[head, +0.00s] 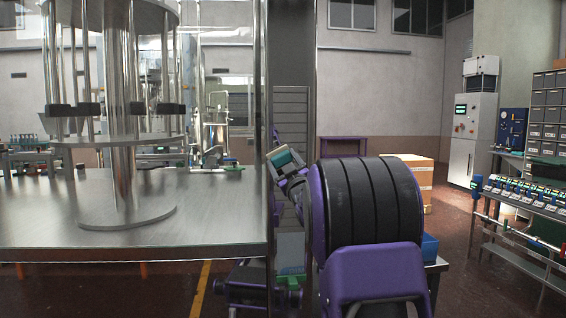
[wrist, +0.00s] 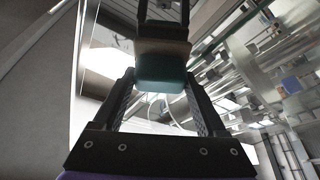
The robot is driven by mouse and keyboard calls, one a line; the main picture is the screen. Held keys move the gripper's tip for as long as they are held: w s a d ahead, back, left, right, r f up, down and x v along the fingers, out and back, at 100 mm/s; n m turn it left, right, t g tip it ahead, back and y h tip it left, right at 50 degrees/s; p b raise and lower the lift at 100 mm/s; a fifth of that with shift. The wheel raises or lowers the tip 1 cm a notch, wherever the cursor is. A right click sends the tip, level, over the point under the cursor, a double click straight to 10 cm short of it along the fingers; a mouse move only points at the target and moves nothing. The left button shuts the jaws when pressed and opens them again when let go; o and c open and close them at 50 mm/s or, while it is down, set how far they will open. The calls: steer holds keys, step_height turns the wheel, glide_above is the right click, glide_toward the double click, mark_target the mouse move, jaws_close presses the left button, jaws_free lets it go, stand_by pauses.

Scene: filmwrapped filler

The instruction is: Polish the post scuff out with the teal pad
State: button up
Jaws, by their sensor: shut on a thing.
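The teal pad (head: 284,157) is held in my gripper (head: 287,168), raised at the middle of the head view in front of the grey metal post (head: 291,60). In the wrist view the teal pad (wrist: 161,74) sits between the two black fingers of my gripper (wrist: 163,84), with a pale layer and a dark part above it. I cannot tell whether the pad touches the post. I cannot make out the scuff for certain in either view; my gripper and arm hide part of the post.
A steel worktable (head: 215,215) with a filling machine (head: 120,120) stands at the left, close to the post. A cardboard box (head: 421,178) and a blue bin (head: 430,248) are right of my arm. Open floor (head: 450,225) lies between.

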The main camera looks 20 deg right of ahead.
steer(key=shift+w+d, duration=0.15)
steer(key=shift+w, duration=0.35)
steer(key=shift+s+d+b, duration=0.1)
steer(key=shift+s+d, duration=0.2)
steer(key=shift+d, duration=0.85)
steer(key=shift+s+d+b, duration=0.15)
steer(key=shift+s+d, duration=0.2)
steer(key=shift+d, duration=0.75)
steer(key=shift+s+d+b, duration=0.1)
steer(key=shift+s+d, duration=0.2)
steer(key=shift+d, duration=0.85)
steer(key=shift+f, duration=0.1)
